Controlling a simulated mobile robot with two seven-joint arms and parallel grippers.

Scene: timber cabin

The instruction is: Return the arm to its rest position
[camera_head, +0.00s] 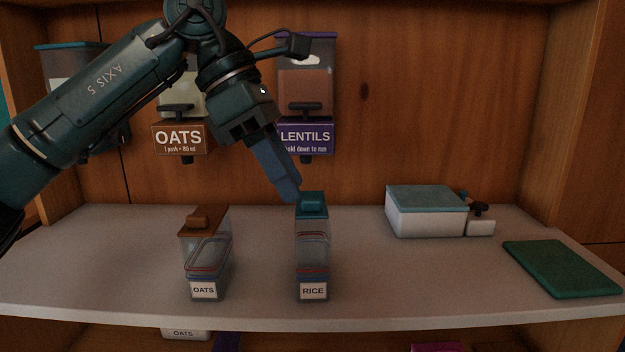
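My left arm comes in from the upper left. Its gripper (291,196) points down and to the right, with its fingertips at the teal lid of the RICE container (313,258). The fingers show edge-on, so I cannot tell whether they are open or shut, or whether they touch the lid. The RICE container stands upright on the grey shelf (120,270). My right gripper is not in view.
An OATS container (204,258) with a brown lid stands left of RICE. OATS (179,138) and LENTILS (306,138) dispensers hang on the back wall, close behind my arm. A white box (425,218) with a teal top and a green mat (561,268) lie to the right.

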